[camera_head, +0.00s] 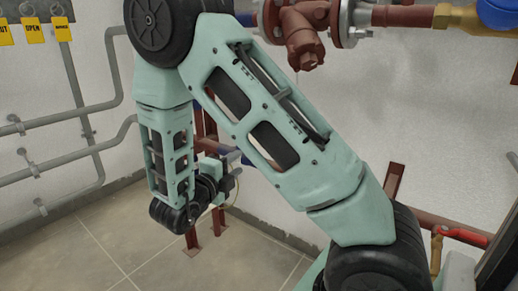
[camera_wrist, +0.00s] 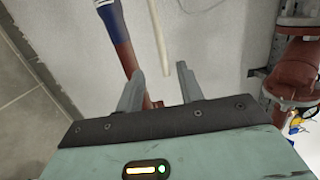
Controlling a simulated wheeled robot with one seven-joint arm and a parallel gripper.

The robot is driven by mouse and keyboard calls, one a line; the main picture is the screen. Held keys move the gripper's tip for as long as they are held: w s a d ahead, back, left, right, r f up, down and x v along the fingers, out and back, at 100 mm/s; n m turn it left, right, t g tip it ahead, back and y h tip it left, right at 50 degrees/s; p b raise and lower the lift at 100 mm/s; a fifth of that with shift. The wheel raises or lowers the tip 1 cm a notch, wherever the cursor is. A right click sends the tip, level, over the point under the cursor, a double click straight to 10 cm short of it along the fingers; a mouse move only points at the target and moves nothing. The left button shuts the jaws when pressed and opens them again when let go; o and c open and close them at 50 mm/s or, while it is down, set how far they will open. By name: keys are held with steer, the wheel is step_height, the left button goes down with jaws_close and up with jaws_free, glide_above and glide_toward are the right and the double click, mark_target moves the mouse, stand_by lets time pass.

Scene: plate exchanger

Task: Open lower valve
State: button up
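My gripper (camera_wrist: 158,85) is open in the wrist view. Its two grey fingers stand apart with nothing held between them. A thin pale rod (camera_wrist: 161,38) shows beyond the fingertips, apparently at some distance. A dark red pipe with a blue section (camera_wrist: 112,30) runs behind the left finger. In the head view my gripper (camera_head: 230,165) is small and partly hidden by my arm, near red posts by the wall. A red-orange handle (camera_head: 437,248) is at the lower right. I cannot tell which part is the lower valve.
Red flanged piping (camera_head: 305,35) runs along the top, with a blue part (camera_head: 497,12) at the upper right. Grey wall pipes (camera_head: 75,112) and yellow tags (camera_head: 34,31) are on the left. The tiled floor (camera_head: 100,250) is clear. Red flanged pipe (camera_wrist: 293,75) stands right of my gripper.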

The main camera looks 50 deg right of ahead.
steer(key=w+d+b, duration=0.1)
steer(key=d, duration=0.4)
steer(key=w+d+b, duration=0.1)
steer(key=d, duration=0.5)
steer(key=w+d+b, duration=0.1)
steer(key=d, duration=0.4)
steer(key=shift+w+d, duration=0.15)
steer(key=shift+d, duration=0.05)
jaws_close()
